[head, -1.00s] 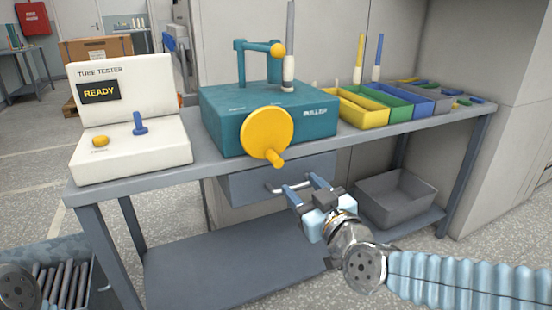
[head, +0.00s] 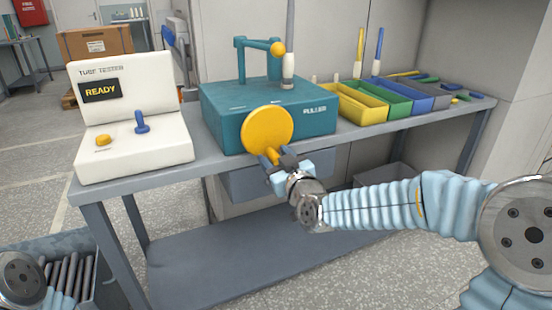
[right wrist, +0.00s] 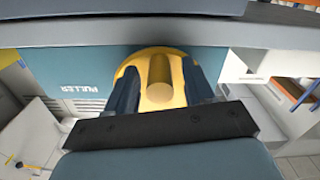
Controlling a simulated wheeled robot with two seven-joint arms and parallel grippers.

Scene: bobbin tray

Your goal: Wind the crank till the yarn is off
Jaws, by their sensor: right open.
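The teal puller box (head: 225,128) stands on the bench with a round yellow crank disc (head: 266,130) on its front. The crank's yellow handle (head: 274,154) sticks out low on the disc. My right gripper (head: 270,160) is open at the handle. In the right wrist view, the handle (right wrist: 160,72) lies between the two dark fingers, with no clear grip on it. On the box, a grey tube (head: 291,25) stands upright with a white piece (head: 288,66) around its lower part; I cannot tell whether this is yarn. Only part of my left arm shows, not its gripper.
A white tube tester (head: 130,130) reading READY stands left of the puller. Yellow, green and blue trays (head: 362,112) stand to its right. A drawer (head: 245,184) hangs under the bench. A bin of grey tubes (head: 98,285) sits at lower left.

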